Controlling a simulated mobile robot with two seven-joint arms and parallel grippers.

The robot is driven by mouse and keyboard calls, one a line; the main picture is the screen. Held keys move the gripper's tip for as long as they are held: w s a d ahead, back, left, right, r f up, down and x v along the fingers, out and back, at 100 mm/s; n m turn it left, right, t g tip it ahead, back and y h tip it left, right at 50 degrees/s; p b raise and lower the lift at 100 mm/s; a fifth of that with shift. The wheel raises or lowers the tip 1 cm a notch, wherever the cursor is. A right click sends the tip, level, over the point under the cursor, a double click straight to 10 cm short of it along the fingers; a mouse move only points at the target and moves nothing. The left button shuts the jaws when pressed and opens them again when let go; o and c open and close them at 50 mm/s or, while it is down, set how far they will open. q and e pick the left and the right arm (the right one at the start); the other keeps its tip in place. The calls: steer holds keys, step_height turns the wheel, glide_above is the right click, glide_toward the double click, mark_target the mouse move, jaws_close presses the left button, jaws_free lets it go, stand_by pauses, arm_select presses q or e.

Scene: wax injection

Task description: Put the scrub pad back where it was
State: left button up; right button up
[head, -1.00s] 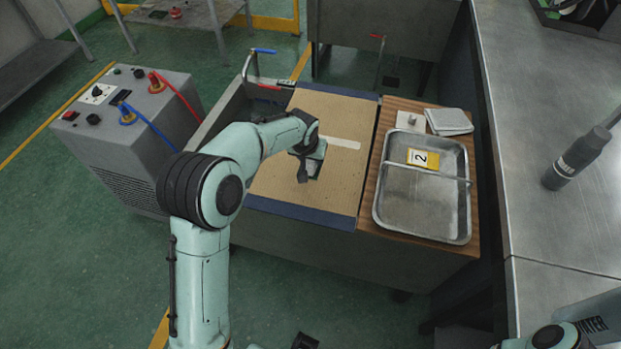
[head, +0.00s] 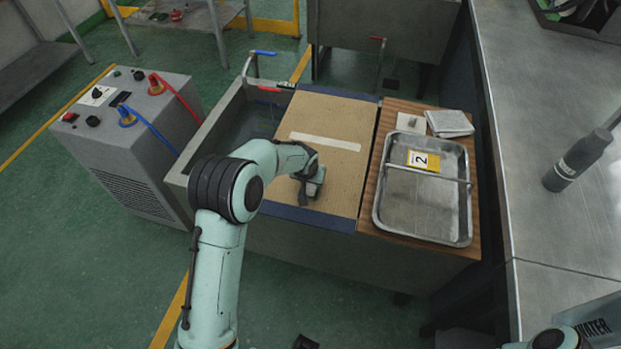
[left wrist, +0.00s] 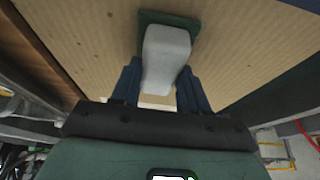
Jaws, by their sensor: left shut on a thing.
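The scrub pad is a dark green pad (left wrist: 185,19) with a pale grey grip block (left wrist: 165,52) in the left wrist view. My left gripper (left wrist: 160,88) is shut on the grey block, one blue finger on each side. In the head view the gripper (head: 305,187) is over the front part of the tan ribbed board (head: 335,115), and the pad (head: 318,181) is partly hidden by it. I cannot tell whether the pad touches the board. My right gripper is not in view; only a bit of my right arm shows at the lower right.
A metal tray (head: 400,222) with a yellow "2" tag (head: 422,160) lies on the wooden board right of the tan one. Behind it are a folded cloth (head: 449,123) and a small white block. A grey unit (head: 150,140) with hoses stands left.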

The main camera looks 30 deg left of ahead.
arm_select(q)
steer(key=o, duration=0.6)
steer(key=shift+f, duration=0.2)
steer(key=o, duration=0.4)
steer(key=shift+r, duration=0.1)
steer(key=shift+r, duration=0.5)
steer(key=v, duration=1.1)
steer(key=shift+s+r, duration=0.15)
steer(key=shift+s, duration=0.05)
